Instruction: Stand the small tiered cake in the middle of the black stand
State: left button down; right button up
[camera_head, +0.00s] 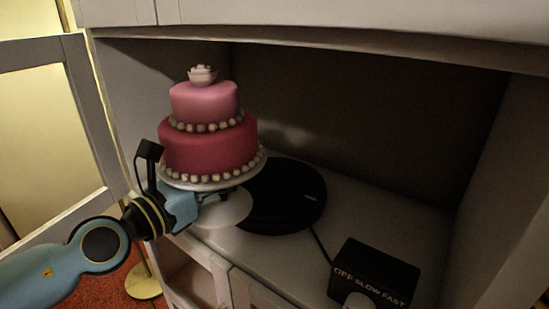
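The small tiered cake (210,145) has a dark pink lower tier, a lighter pink upper tier, bead trim and a small white topper. It sits upright on a pale footed plate with a white flared base (228,211). The black stand (290,197) is a low, round disc on the counter, just right of and behind the cake; the cake's plate and base hide its left part. My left gripper (212,197) is under the plate's rim at the pedestal. Its fingers are mostly hidden, so its grip is unclear. My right gripper is not in view.
A black control box (373,277) marked OFF SLOW FAST stands at the front right, with a cord running toward the black stand. The pale counter (375,205) is clear to the right of the stand. Cabinet walls and an overhead edge (330,35) enclose the niche.

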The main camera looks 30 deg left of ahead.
pick_arm(q)
jog(key=w, duration=0.5)
jog(key=w+d+b, duration=0.1)
jog(key=w, duration=0.3)
jog(key=w+d, duration=0.1)
jog(key=w, duration=0.4)
jog(key=shift+w+b, duration=0.35)
jog(key=shift+b, duration=0.05)
jog(key=shift+w+d, duration=0.1)
jog(key=shift+w, duration=0.7)
notch_tip(320, 180, down, 4)
jog(key=b, duration=0.3)
jog(key=shift+r+b, duration=0.1)
jog(key=shift+b, duration=0.2)
jog(key=shift+r, duration=0.2)
jog(key=c, duration=1.9)
grip_release()
jog(key=shift+f, duration=0.3)
jog(key=shift+c, duration=0.2)
jog(key=o, duration=0.7)
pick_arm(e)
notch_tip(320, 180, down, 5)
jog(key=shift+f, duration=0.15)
pick_arm(q)
jog(key=shift+r, duration=0.1)
